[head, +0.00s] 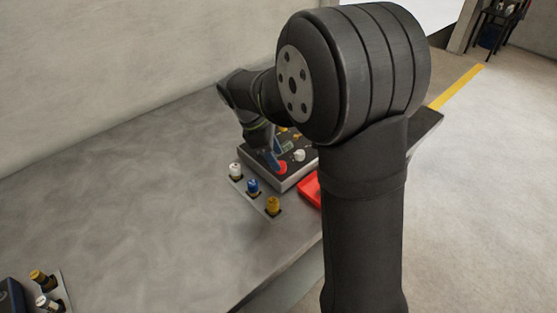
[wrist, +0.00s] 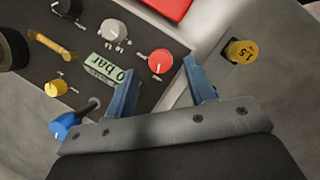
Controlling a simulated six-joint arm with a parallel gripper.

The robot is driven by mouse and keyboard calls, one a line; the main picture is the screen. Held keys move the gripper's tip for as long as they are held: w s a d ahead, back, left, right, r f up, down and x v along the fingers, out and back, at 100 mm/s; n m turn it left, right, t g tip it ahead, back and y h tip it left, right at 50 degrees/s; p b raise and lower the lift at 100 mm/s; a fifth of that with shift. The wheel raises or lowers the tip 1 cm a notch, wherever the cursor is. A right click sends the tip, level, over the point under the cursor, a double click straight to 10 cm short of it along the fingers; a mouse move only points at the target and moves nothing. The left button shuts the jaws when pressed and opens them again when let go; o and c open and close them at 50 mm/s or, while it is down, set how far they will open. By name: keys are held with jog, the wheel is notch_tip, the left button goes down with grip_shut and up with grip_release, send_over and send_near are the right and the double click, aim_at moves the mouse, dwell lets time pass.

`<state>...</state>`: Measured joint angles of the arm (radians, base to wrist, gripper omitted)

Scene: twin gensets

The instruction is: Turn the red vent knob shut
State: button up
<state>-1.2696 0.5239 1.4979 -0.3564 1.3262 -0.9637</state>
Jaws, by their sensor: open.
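The red vent knob (wrist: 161,62) is a round red dial with a white pointer line, on the dark top of a panel box in the wrist view. In the head view the red knob (head: 281,168) shows at the panel's near corner, beside my gripper. My gripper (wrist: 160,75) has two blue fingers spread apart and nothing between them at their base. The gripper (head: 272,160) is partly hidden by the wrist in the head view.
A red tray (head: 309,190) lies close by.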

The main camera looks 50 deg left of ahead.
jog(key=shift+x, duration=1.4)
jog(key=c, duration=1)
